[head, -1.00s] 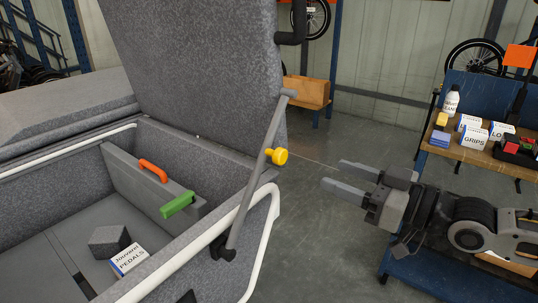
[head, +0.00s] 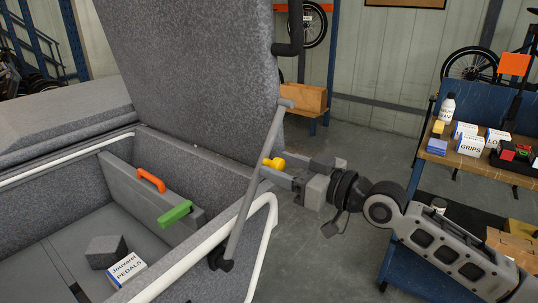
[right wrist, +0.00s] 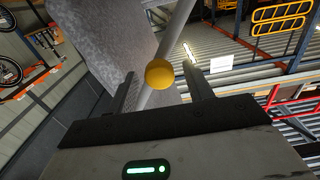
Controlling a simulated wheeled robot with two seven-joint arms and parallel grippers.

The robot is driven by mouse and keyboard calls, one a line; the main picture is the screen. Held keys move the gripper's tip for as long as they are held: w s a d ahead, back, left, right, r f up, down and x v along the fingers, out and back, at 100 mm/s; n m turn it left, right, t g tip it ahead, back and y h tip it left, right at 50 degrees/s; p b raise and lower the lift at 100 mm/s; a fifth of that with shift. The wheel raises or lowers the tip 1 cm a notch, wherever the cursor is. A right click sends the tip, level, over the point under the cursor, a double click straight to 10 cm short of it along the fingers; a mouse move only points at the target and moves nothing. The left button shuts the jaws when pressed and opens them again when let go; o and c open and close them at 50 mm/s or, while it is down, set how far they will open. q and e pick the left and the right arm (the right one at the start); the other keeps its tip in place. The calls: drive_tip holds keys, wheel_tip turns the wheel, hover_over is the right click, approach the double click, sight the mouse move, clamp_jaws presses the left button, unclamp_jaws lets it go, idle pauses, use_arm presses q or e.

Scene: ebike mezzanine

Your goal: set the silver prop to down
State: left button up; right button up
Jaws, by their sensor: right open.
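The silver prop (head: 244,205) is a grey bar that leans from a dark pivot on the box's right wall up to the raised grey lid (head: 190,70). A yellow knob (head: 274,163) sticks out from its upper part. My right gripper (head: 278,168) is open at the knob, with its fingers pointing left toward the prop. In the right wrist view the yellow knob (right wrist: 159,73) sits between the two spread fingers, with the prop (right wrist: 178,25) behind it. Contact with the knob cannot be told. My left gripper is not in view.
The open grey box has a white rail (head: 215,240) along its edge. Inside are an orange handle (head: 151,179), a green handle (head: 175,213), a foam block (head: 107,251) and a pedals box (head: 126,270). A blue cart (head: 403,205) with goods stands at the right.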

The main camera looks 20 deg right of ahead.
sight(269, 161)
drive_tip(key=x, duration=0.2)
drive_tip(key=shift+w+a, duration=0.5)
drive_tip(key=shift+w, duration=0.1)
